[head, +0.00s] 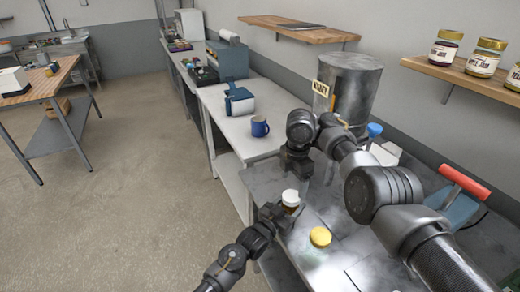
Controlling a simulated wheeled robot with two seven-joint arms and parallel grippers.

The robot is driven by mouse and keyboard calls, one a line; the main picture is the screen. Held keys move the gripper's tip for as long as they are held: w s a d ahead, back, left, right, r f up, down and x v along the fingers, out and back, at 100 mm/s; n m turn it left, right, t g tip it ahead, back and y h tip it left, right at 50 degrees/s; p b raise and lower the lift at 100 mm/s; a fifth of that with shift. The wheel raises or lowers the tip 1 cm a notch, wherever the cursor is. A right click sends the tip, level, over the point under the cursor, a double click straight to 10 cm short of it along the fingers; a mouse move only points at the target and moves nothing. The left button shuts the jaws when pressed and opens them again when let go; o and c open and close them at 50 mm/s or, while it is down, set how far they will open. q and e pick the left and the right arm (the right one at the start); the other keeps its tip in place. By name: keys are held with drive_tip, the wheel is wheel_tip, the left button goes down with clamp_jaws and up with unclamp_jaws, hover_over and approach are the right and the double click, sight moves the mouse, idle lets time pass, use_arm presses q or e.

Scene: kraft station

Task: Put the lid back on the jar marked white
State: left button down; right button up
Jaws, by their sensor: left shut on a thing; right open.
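A small amber-brown jar (289,209) with a white top (290,196) is at the front edge of the grey metal table. My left gripper (279,212) is shut on this jar from the left. I cannot tell whether the white top is seated fully. A yellow round lid or capped jar (320,237) is on the table to the right of it; its lower part is hard to see. My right gripper (295,168) is open, pointing down above the table behind the white-topped jar, apart from it. No marking is readable on either jar.
A blue mug (260,126) and a blue device (239,100) stand on the white bench behind. A large metal drum (352,84) and a blue tool with a red handle (459,195) are at the back and right. Labelled jars (484,57) stand on a wall shelf.

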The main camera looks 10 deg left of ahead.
drive_tip(key=w+a+r+n+t+y, duration=0.1)
drive_tip(key=w+a+r+n+t, duration=0.1)
drive_tip(key=a, duration=0.3)
drive_tip(key=w+a+r+n+t+y, duration=0.1)
drive_tip(key=w+a+r+n+t, duration=0.1)
drive_tip(key=w+a+r+n, duration=0.1)
drive_tip(key=shift+a+r+n+t+y, duration=0.4)
drive_tip(key=shift+a+r+n, duration=0.35)
drive_tip(key=shift+a+n, duration=0.65)
drive_tip(key=shift+w+a, duration=0.1)
drive_tip(key=shift+a, duration=0.05)
use_arm(q)
drive_tip(key=shift+c, duration=1.9)
unclamp_jaws()
